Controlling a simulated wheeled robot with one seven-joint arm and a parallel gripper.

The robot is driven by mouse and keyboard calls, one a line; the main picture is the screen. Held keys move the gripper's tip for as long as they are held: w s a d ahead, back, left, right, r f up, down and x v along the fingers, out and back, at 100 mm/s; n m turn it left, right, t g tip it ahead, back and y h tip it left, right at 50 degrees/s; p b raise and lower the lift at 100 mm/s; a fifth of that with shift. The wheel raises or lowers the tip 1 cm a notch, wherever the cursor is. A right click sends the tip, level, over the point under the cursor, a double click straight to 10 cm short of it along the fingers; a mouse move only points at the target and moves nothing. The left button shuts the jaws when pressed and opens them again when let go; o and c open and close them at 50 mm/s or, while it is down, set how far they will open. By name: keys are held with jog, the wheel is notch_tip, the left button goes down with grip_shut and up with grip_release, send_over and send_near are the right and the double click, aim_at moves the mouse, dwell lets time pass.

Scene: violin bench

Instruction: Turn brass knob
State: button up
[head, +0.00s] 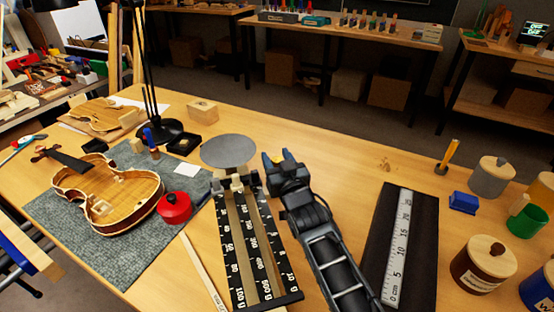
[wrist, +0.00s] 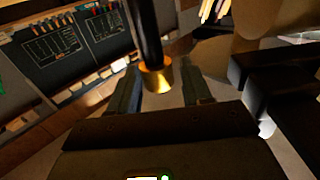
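The brass knob (wrist: 157,79) shows in the wrist view at the end of a dark rod, between my gripper's (wrist: 160,84) two fingers. The fingers stand apart, with a visible gap between the knob and the right finger. The left finger is very close to the knob; I cannot tell if it touches. In the head view my gripper (head: 277,158) is just right of the balance scale's (head: 239,240) round grey pan (head: 230,151), with a small yellow patch at its fingers. The knob cannot be made out clearly there.
A violin body (head: 108,196) and a red pot (head: 174,207) sit on a grey mat (head: 62,232) at left. A black board with a ruler (head: 396,245) lies right of my arm. Lidded jars (head: 485,262) and a green mug (head: 527,221) stand at far right. A lamp base (head: 166,131) is behind.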

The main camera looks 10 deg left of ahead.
jog(key=c, duration=0.8)
jog(key=shift+o, duration=0.2)
